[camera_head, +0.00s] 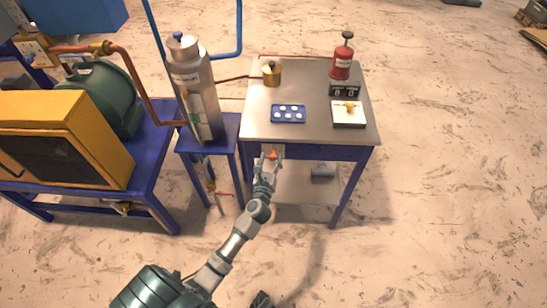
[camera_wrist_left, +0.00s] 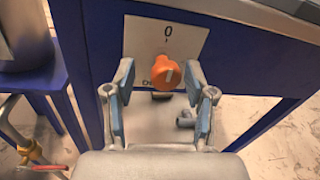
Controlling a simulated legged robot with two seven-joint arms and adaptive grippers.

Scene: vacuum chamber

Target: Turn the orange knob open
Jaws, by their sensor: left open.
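The orange knob (camera_wrist_left: 166,73) sits on a white plate (camera_wrist_left: 140,38) on the front of the blue-edged table in the left wrist view. The plate bears a "0" mark above the knob and lettering partly hidden below it. My left gripper (camera_wrist_left: 160,98) is open, with one finger to each side of the knob and visible gaps between. In the head view the knob (camera_head: 273,155) shows just beyond the fingertips of my left gripper (camera_head: 268,163).
A steel tank (camera_head: 193,95) stands to the left. Open floor lies right of the table.

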